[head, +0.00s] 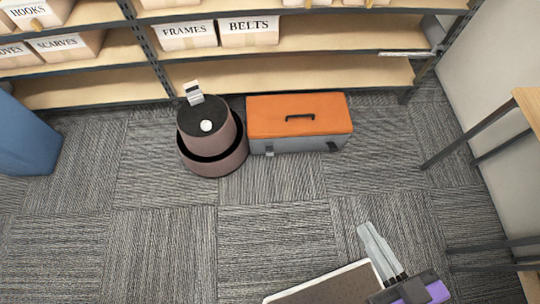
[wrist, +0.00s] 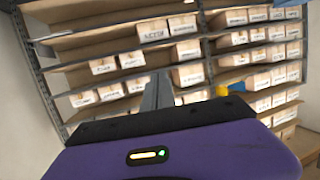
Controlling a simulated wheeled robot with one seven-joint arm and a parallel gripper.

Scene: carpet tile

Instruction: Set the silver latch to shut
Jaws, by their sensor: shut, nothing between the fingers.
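A toolbox with an orange lid (head: 275,118) and a grey body (head: 300,143) sits on the carpet in the head view, in front of the shelving. Its lid is down, with a black handle on top. Two small latches show on its front face, a left latch (head: 270,152) and a right latch (head: 333,146). My gripper (head: 364,228) is shut and empty, apart from the toolbox, at the lower right. Its grey fingers also show in the wrist view (wrist: 157,90); the toolbox does not.
Shelving (head: 290,72) with labelled boxes runs behind. A blue object (head: 25,135) is at far left. A wooden-topped table (head: 528,108) stands at right. Carpet in front of the toolbox is clear.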

